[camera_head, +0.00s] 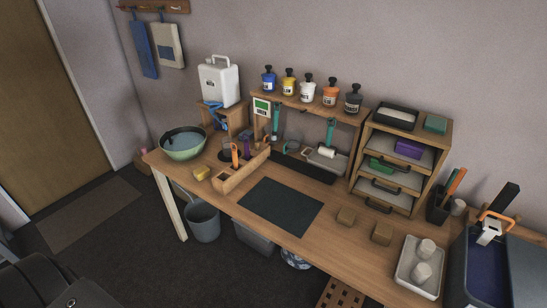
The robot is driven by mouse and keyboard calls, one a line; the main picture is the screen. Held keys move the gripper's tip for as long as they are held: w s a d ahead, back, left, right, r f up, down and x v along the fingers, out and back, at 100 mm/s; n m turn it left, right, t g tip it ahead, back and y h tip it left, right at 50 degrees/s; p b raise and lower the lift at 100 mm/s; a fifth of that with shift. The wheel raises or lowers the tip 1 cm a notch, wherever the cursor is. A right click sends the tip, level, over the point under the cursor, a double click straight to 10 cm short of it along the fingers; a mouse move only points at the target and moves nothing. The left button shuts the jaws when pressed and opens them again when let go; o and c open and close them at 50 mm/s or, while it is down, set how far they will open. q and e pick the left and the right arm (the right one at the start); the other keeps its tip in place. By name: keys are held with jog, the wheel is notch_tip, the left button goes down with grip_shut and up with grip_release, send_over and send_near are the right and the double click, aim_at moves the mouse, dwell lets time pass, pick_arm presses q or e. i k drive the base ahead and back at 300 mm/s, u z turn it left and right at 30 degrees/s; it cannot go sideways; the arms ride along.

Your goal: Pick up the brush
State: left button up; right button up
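I cannot single out the brush with certainty. Slim upright tools with an orange handle (235,156) and a purple handle (247,146) stand at the long wooden caddy (229,184) on the left half of the bench. A black cup (437,210) at the right holds tools with green and orange handles. A tool with a black handle (507,198), an orange frame and a white end rests on the blue tray (460,262) at the far right. Bristles are too small to tell on any of these. Neither of my grippers is in view.
A dark mat (281,207) lies bare mid-bench. A bucket (203,222) stands below.

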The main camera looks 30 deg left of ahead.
aim_at(234, 152)
jog(key=u, duration=0.05)
jog(key=i, duration=1.05)
jog(key=u, duration=0.7)
